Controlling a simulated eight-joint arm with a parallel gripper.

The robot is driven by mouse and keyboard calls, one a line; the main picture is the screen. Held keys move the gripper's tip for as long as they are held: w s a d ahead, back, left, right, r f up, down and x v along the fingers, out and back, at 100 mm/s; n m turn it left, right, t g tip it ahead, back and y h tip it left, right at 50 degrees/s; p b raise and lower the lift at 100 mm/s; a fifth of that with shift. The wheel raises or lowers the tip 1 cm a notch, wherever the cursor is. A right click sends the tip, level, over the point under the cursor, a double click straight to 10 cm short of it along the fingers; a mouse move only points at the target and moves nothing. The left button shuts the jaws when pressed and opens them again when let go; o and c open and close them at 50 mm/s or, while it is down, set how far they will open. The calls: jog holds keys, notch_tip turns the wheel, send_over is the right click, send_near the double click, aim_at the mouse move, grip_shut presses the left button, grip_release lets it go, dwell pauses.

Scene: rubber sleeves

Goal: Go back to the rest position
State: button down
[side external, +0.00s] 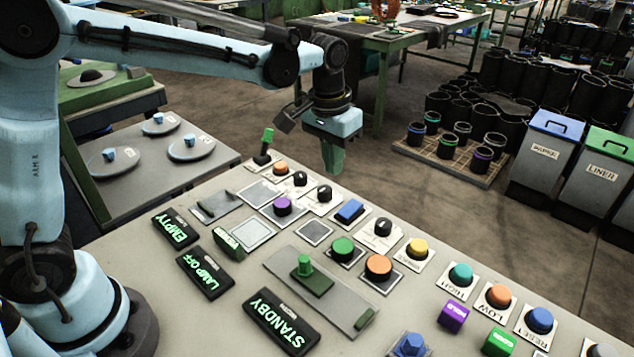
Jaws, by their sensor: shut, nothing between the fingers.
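My gripper (333,158) is shut and empty. It points down and hangs in the air above the far edge of the control panel (150,262), clear of the buttons and knobs. Its fingers look green below a pale blue body. My arm reaches in from the left, with its base at the lower left. No marker for a rest position shows in this view.
The panel bears several coloured buttons, a green-topped lever (265,145), a green slider (305,266) and lit signs such as STANDBY (281,321). Bins with blue (562,125) and green lids (612,143) stand at the right. The floor (420,190) beyond the panel is open.

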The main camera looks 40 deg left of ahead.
jog(key=s+a+t, duration=0.3)
jog(key=s, duration=0.4)
jog(key=s+a+r+t, duration=0.1)
jog(key=s+a+t, duration=0.2)
jog(key=s, duration=0.5)
jog(key=shift+s+a+r, duration=0.2)
jog(key=shift+a, duration=0.15)
